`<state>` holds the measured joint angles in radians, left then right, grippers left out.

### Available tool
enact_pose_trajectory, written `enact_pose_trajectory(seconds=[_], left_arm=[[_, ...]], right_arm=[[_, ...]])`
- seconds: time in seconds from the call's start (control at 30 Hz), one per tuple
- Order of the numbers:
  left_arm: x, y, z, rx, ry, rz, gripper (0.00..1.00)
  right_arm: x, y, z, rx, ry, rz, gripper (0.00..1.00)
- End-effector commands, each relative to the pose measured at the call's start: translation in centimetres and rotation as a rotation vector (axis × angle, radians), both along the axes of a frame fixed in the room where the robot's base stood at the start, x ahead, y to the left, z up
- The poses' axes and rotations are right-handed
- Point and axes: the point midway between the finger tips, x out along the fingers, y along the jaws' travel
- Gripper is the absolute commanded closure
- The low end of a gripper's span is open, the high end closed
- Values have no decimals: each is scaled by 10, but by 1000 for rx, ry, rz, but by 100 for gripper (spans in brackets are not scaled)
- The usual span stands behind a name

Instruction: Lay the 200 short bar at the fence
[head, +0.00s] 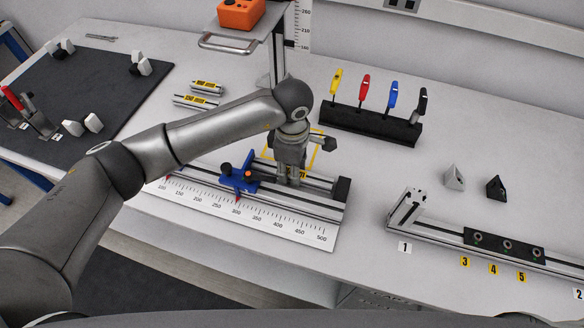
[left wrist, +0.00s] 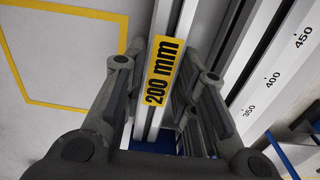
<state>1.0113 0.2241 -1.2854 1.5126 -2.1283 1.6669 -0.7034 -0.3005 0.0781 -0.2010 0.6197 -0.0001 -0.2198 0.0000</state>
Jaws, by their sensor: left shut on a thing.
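The 200 short bar is a silver profile with a yellow "200 mm" label (left wrist: 163,70). My left gripper (left wrist: 165,95) is shut on it, with a finger on each side. In the head view my left gripper (head: 291,178) points down over the silver rail fixture, behind the scale, and hides most of the bar. A bit of yellow label (head: 298,174) shows at the fingers. The silver fence rail (head: 285,206) runs along the white millimetre scale (head: 255,217). I cannot tell whether the bar touches the fixture. My right gripper is not in view.
A blue stop (head: 239,179) sits on the fixture left of the gripper; a black block (head: 342,189) closes its right end. A yellow outline (head: 322,143) is on the table behind. Two labelled bars (head: 195,101) lie farther back. A tool rack (head: 370,125) stands behind right.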

Motion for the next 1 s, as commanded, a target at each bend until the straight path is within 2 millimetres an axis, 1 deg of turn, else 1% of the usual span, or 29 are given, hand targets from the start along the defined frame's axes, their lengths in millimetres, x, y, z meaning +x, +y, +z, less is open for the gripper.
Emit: enact_pose_trajectory(seconds=[0.07, 0.1, 0.3, 0.53, 0.63, 0.83, 1.0], left_arm=[[0, 0, 1, 0, -1, 0, 100], [0, 0, 1, 0, -1, 0, 72], [0, 0, 1, 0, 0, 0, 48], [0, 0, 0, 0, 1, 0, 48], [0, 0, 0, 0, 1, 0, 48], [0, 0, 0, 0, 1, 0, 48], [0, 0, 6, -2, 1, 0, 48]], right_arm=[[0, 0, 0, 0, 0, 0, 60], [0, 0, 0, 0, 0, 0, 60], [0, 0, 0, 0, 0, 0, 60], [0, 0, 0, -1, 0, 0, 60], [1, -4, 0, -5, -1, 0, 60], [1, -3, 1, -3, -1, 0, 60], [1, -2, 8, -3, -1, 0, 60]])
